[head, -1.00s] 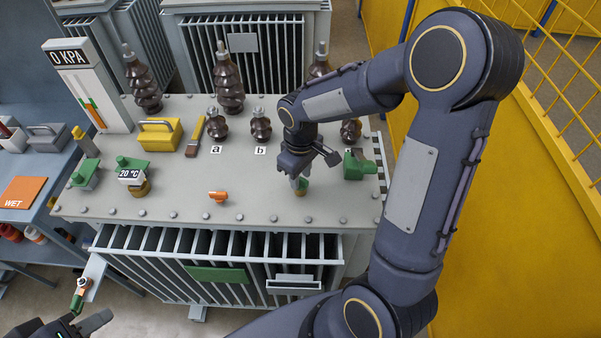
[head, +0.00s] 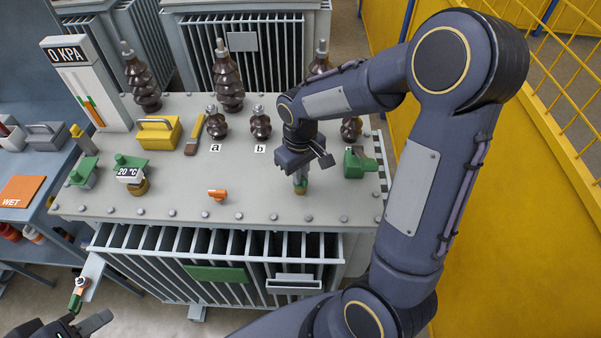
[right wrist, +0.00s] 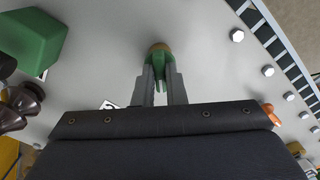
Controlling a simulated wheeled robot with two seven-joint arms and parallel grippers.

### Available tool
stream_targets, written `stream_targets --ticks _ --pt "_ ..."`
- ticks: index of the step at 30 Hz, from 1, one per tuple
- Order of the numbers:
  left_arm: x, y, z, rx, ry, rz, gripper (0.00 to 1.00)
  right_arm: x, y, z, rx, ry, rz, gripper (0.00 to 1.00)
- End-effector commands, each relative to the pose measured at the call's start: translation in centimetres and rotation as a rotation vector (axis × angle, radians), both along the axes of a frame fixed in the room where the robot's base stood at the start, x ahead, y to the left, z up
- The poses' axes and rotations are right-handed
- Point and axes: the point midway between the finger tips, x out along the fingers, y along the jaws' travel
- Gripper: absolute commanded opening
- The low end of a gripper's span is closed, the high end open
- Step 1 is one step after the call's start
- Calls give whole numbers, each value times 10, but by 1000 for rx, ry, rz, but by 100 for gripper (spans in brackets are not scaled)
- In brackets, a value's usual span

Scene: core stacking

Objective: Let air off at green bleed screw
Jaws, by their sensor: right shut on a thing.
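The green bleed screw (head: 300,184) stands on a brass base near the front right of the grey transformer lid (head: 255,205). My right gripper (head: 300,176) points down over it and is shut on it. In the right wrist view the green screw (right wrist: 160,65) sits between the two fingers of my right gripper (right wrist: 162,78), with its brass base beyond. My left gripper (head: 85,325) is at the bottom left, off the transformer's front; its fingers show only partly.
Brown insulators (head: 228,82) rise behind. A gauge marked 0 KPA (head: 97,90) and a 20 °C device (head: 131,172) stand at left. A yellow wall (head: 500,220) bounds the right.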

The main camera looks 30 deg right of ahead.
Motion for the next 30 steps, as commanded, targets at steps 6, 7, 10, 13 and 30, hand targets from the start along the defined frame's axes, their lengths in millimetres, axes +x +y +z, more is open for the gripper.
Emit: stream_targets --ticks 6,7,10,13,30 --pt "0 0 -8 0 0 0 36 1 0 0 0 -3 -202 0" --pt "0 0 -9 0 0 0 36 1 0 0 0 -3 -231 0" --pt "0 0 -11 0 0 0 36 1 0 0 0 -3 -325 0" --pt "0 0 -13 0 0 0 36 1 0 0 0 -3 -413 0" --pt "0 0 -16 0 0 0 36 1 0 1 1 -3 -729 0"
